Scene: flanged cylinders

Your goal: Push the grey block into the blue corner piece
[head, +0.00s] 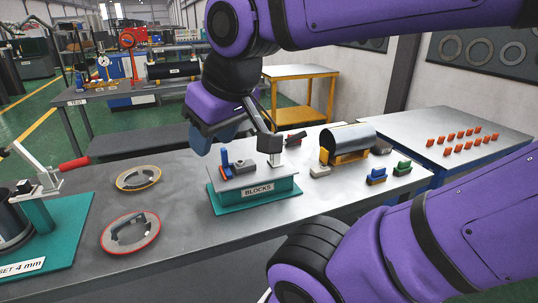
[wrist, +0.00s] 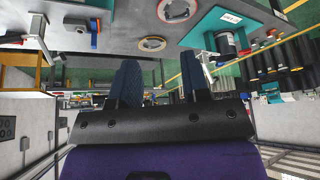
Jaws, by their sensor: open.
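The blue corner piece (head: 225,159) stands upright near the left end of the grey-topped teal stand labelled BLOCKS. The grey block (head: 245,166) lies low on the same stand, just right of the blue piece. I cannot tell whether they touch. My gripper (head: 207,143) hangs above and behind the stand's left end, apart from both pieces in the picture. Its two blue fingers are spread with nothing between them in the wrist view (wrist: 160,60). That view shows a blue piece (wrist: 95,39) at upper left, probably the corner piece.
The teal stand (head: 255,200) sits on the grey bench. Two ring plates (head: 138,178) (head: 130,231) lie to its left. A dark half-cylinder on a yellow base (head: 346,142) and small coloured blocks (head: 376,175) stand to its right. Bare bench lies in front.

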